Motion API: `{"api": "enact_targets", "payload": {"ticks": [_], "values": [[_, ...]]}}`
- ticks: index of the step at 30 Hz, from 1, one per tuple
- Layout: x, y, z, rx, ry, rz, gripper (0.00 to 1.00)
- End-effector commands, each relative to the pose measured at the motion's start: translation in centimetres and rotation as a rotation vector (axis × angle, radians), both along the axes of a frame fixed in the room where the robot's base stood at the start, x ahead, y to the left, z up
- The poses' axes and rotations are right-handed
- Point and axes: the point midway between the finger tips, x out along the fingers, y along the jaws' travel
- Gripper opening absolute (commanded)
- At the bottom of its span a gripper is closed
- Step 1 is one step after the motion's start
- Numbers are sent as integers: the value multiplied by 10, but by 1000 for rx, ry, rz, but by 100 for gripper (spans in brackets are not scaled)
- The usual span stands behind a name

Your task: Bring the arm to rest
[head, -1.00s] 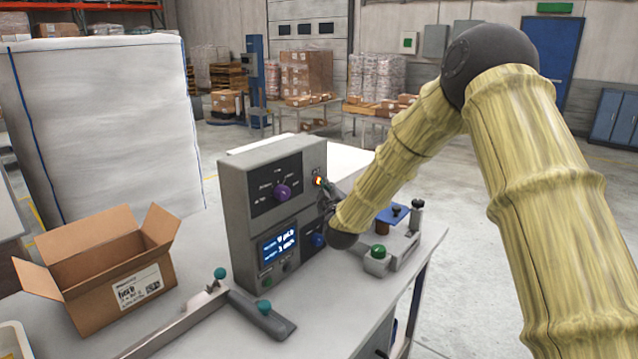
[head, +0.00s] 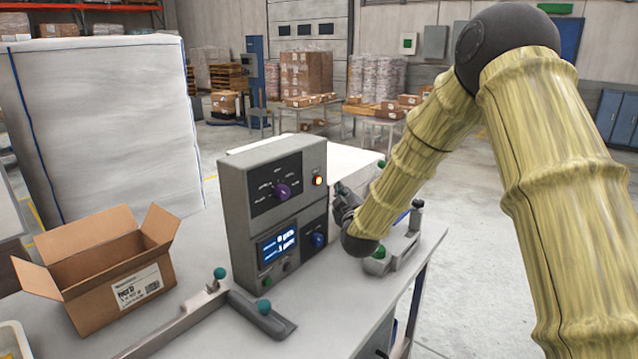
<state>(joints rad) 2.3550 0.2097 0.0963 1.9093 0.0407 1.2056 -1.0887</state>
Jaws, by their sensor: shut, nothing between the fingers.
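My arm comes in from the right and reaches down to the bench, its wrist just right of the grey control box (head: 273,205). My gripper (head: 345,200) is only partly seen as a dark shape between the wrist and the box's right side. The fingertips are small and partly hidden, and nothing shows held in them. The box carries a purple knob (head: 282,191), a blue knob (head: 318,240), a lit amber button (head: 317,181) and a lit display (head: 279,246). I cannot tell whether the gripper touches the box.
An open cardboard box (head: 115,265) stands on the bench at left. A metal bar fixture with teal knobs (head: 264,307) lies in front of the control box. A clamp fixture with a green knob (head: 379,252) is partly hidden behind my wrist. Open floor lies to the right.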

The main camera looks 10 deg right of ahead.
Motion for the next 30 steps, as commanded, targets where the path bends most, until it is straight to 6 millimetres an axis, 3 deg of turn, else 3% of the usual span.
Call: {"api": "enact_targets", "payload": {"ticks": [15, 24, 30], "values": [[-6, -5, 4, 0, -1, 1, 0], [-6, -5, 53, 0, -1, 1, 0], [-6, -5, 72, 0, 0, 0, 0]]}}
